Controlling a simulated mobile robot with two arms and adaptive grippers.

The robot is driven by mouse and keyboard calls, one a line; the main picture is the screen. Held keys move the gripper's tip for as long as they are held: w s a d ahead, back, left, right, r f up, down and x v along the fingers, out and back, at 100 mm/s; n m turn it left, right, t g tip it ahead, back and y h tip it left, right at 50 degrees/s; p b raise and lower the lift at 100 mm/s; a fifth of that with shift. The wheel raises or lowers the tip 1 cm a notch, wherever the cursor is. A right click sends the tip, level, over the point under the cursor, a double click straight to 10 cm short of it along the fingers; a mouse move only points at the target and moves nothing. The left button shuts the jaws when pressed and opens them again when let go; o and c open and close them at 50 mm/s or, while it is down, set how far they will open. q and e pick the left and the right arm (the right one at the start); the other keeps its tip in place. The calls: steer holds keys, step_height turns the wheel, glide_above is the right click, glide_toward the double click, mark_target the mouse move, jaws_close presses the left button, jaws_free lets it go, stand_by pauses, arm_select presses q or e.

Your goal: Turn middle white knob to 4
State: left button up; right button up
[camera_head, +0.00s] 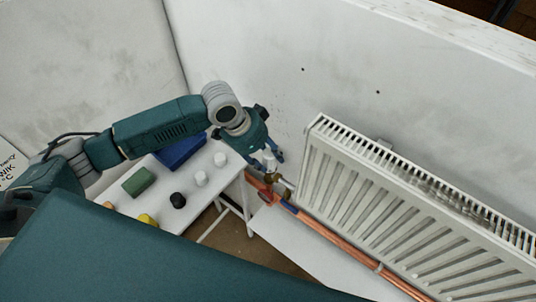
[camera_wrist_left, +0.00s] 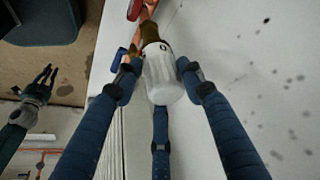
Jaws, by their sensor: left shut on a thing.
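The white knob (camera_wrist_left: 162,75) sits on a brass valve at the pipe end, beside the radiator's near left corner. In the head view the knob (camera_head: 269,159) is small and partly covered by my fingers. My left gripper (camera_head: 272,158) comes down over it. In the left wrist view the fingers of the left gripper (camera_wrist_left: 160,82) stand around the knob, one on each side and one below, closed on it. A small dark mark shows on the knob, too small to read. My right gripper (camera_wrist_left: 46,76) hangs far off at the left, fingers apart and empty.
A white radiator (camera_head: 400,215) fills the right, with copper pipes (camera_head: 335,242) along its bottom. A white table (camera_head: 228,180) at the left bears two loose white knobs (camera_head: 201,178), a black knob (camera_head: 178,200), a green block (camera_head: 139,181) and a blue bin (camera_head: 182,152).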

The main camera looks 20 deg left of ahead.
arm_select(q)
steer(key=m, duration=0.1)
steer(key=m+g, duration=0.1)
steer(key=w+m+h+p, duration=0.1)
steer(key=m, duration=0.1)
steer(key=shift+a+r, duration=0.2)
steer(key=shift+r, duration=0.05)
steer(key=shift+w+m+g+b, duration=0.1)
steer(key=shift+m+g+b, duration=0.55)
steer(key=shift+m, duration=1.45)
steer(key=shift+r+g, duration=0.1)
steer(key=shift+g, duration=0.25)
steer(key=o, duration=1)
steer(key=shift+o, duration=0.2)
steer(key=shift+d+f, duration=0.1)
steer(key=shift+f, duration=0.1)
steer(key=v, duration=1.2)
steer(key=shift+w, duration=0.1)
